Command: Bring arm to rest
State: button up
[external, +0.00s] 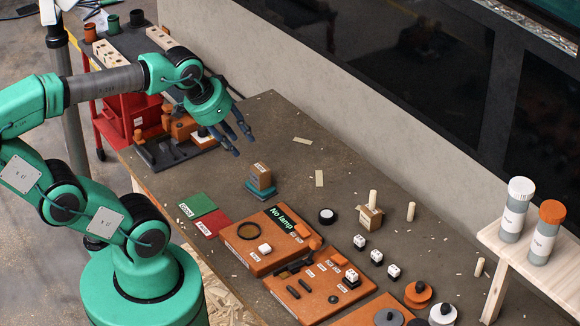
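My green arm reaches in from the left over the workbench (283,125). My gripper (241,146) hangs above the back left part of the bench, tilted down to the right. Its dark fingers are spread apart and nothing shows between them. A small stack of a brown block (261,175) on a teal base stands on the bench below and to the right of the gripper, apart from it.
Orange panels (262,242), one reading "No lamp", green (198,205) and red mats and several small white cubes (360,241) cover the front. Two capped bottles (545,232) stand on a shelf at right. A red cart (128,112) stands behind. The bench's back is mostly clear.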

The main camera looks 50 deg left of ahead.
jog(key=shift+f, duration=0.1)
jog(key=shift+f+b, duration=0.75)
jog(key=shift+b, duration=0.05)
dwell(0.8)
